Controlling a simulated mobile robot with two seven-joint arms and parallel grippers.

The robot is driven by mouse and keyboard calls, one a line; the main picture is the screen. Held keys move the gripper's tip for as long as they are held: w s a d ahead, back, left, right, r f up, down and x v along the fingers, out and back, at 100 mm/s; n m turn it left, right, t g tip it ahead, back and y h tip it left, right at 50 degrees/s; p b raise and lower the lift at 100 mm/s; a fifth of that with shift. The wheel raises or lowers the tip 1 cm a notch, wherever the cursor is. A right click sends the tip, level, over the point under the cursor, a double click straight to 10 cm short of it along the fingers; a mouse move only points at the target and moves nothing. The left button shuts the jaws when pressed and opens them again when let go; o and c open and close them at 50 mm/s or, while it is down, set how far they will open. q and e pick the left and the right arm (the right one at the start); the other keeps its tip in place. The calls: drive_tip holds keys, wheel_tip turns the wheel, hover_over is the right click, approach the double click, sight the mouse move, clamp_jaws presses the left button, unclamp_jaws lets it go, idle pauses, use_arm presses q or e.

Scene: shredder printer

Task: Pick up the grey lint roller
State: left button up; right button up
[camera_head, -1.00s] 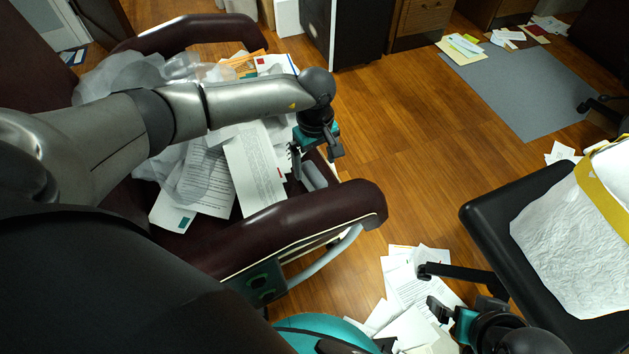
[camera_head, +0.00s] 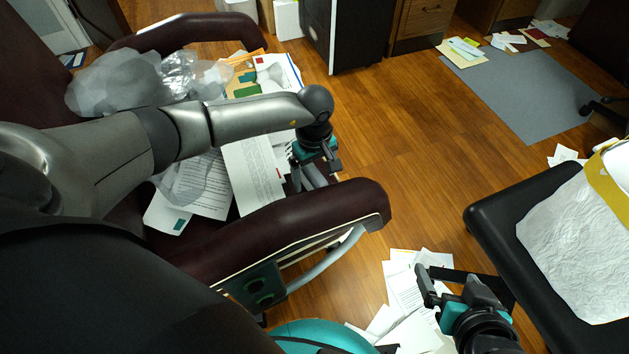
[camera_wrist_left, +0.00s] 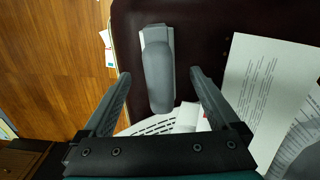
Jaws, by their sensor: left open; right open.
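The grey lint roller (camera_wrist_left: 158,78) lies on the dark red chair seat in the left wrist view, with a paler end at the top. My left gripper (camera_wrist_left: 160,73) is open, with one finger on each side of the roller; I cannot tell how far above it the fingers are. In the head view the left gripper (camera_head: 310,178) hangs over the seat's right edge and largely hides the roller. My right gripper (camera_head: 447,288) is open and empty, low at the right, above papers on the floor.
Papers (camera_head: 252,170) and crumpled clear plastic (camera_head: 120,85) cover much of the seat. The chair's near armrest (camera_head: 300,222) is close to the left gripper. Open wooden floor (camera_head: 400,140) lies between.

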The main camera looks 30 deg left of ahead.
use_arm(q)
drive_tip(key=shift+c, duration=0.2)
clamp_jaws()
idle(0.5)
